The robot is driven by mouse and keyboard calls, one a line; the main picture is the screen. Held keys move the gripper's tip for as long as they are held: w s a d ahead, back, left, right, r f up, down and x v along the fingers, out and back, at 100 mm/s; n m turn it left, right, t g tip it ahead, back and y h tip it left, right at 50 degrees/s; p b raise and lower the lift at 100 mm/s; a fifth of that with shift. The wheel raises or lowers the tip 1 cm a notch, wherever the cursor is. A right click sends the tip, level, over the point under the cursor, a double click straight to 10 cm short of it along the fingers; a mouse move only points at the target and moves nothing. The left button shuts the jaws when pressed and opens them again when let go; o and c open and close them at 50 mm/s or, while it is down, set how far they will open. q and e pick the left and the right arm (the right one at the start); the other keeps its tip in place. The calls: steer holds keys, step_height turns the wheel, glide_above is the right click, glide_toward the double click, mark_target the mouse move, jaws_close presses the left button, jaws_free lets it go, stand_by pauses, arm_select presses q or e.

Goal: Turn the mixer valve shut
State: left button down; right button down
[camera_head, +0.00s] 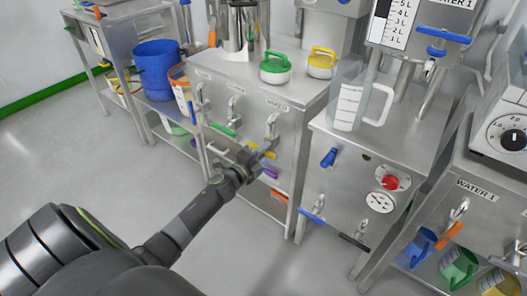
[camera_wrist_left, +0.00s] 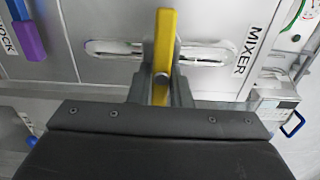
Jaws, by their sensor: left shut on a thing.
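The gripper hides the valve's lower part. My right gripper is in neither view.
A green-handled valve (camera_head: 222,130) is left of my gripper, and a purple handle (camera_head: 270,173) is just below. A steel cabinet (camera_head: 340,165) with a red knob (camera_head: 390,182) stands to the right. Open grey floor (camera_head: 110,170) lies to the left.

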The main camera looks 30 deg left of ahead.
arm_select(q)
steer(key=shift+f, duration=0.1)
steer(key=c, duration=1.3)
jaws_free()
steer(key=shift+c, duration=0.2)
